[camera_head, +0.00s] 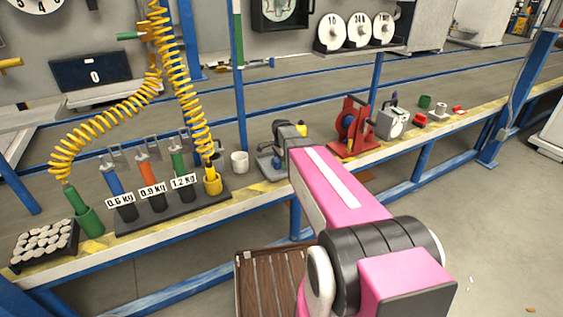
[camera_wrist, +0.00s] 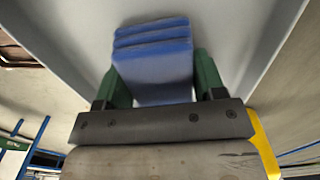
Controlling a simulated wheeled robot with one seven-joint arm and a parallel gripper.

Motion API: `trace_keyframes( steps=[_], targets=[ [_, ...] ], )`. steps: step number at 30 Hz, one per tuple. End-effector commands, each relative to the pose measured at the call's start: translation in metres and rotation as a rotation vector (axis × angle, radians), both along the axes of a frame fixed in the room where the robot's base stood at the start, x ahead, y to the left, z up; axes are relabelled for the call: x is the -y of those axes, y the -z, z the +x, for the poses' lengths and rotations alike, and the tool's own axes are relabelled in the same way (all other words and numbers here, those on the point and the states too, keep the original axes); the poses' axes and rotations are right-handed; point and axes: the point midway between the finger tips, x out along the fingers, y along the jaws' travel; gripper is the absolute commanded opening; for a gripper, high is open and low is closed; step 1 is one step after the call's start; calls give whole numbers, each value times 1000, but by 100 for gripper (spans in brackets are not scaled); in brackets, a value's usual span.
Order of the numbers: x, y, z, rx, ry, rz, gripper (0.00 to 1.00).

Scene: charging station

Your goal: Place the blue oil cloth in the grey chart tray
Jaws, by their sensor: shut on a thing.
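In the wrist view, my gripper (camera_wrist: 152,80) has green fingers closed on the two sides of the blue oil cloth (camera_wrist: 152,62). The cloth is a folded stack with several layers showing at its far edge. A grey tray (camera_wrist: 228,38) with pale raised sides lies behind and around the cloth in this view. I cannot tell whether the cloth touches its floor. In the head view, my pink arm reaches toward the bench, and my gripper, the cloth and the tray cannot be made out there.
The bench holds a rack of weighted cylinders (camera_head: 160,219), a green cylinder (camera_head: 86,218), a tray of round pieces (camera_head: 42,246), a white mug (camera_head: 239,161) and a red reel (camera_head: 351,128). Yellow coiled hoses (camera_head: 186,75) hang at left. A brown slatted crate (camera_head: 262,285) stands below.

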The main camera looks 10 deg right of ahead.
Motion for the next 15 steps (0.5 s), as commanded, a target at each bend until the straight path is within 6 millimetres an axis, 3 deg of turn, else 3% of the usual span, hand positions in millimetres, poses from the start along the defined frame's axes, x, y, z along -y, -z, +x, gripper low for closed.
trace_keyframes(
  steps=[10,11,12,13,15],
  targets=[
    [0,3,0,0,0,0,41],
    [0,3,0,1,0,0,66],
    [0,3,0,1,0,0,79],
    [0,3,0,1,0,0,89],
    [0,3,0,1,0,0,89]
  ],
)
